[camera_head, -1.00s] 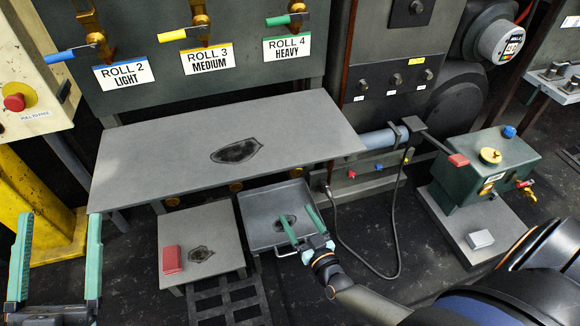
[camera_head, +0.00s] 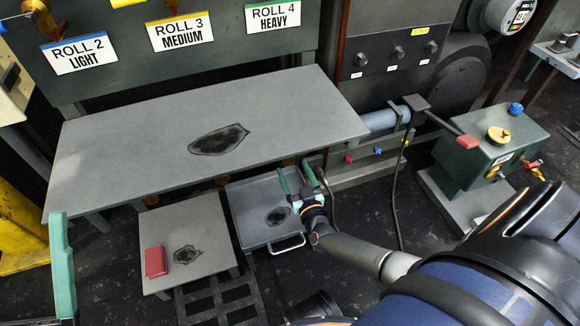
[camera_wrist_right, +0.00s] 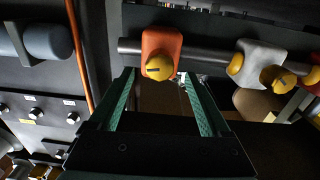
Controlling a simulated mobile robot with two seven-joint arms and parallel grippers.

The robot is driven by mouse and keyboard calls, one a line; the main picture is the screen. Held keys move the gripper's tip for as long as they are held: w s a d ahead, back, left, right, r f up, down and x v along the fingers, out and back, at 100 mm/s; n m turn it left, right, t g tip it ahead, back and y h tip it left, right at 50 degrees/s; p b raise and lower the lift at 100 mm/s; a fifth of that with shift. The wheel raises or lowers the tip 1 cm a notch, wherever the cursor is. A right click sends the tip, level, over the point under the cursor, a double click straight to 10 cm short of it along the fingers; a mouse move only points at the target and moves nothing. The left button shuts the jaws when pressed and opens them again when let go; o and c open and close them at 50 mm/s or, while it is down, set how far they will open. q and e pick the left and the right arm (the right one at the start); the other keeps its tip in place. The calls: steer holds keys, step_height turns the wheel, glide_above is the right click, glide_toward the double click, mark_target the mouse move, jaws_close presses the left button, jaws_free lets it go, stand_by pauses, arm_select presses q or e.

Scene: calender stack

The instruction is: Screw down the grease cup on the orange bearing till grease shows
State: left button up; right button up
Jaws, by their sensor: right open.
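The orange bearing (camera_wrist_right: 162,42) sits on a dark horizontal shaft in the right wrist view. Its yellow grease cup (camera_wrist_right: 159,68) shows below it, with a dark slot mark on its face. My right gripper (camera_head: 296,175) is open below the front edge of the large grey table in the head view. In the right wrist view its green fingers stand left and right of the cup's line, with the cup at their far ends; I cannot tell if they touch it. No grease is visible. The orange bearing is hidden in the head view. One finger of my left gripper (camera_head: 62,265) shows at lower left, with empty space beside it.
The grey table (camera_head: 110,160) overhangs the right gripper. A metal tray (camera_head: 240,215) and low stand (camera_head: 205,225) with a red block (camera_head: 155,262) lie below. A pale grey bearing (camera_wrist_right: 262,55) with yellow cups stands right of the orange one. A green box (camera_head: 500,150) stands at right.

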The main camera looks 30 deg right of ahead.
mark_target(289, 162)
steer(key=shift+b+x, duration=0.6)
steer(key=shift+x, duration=1.3)
jaws_close()
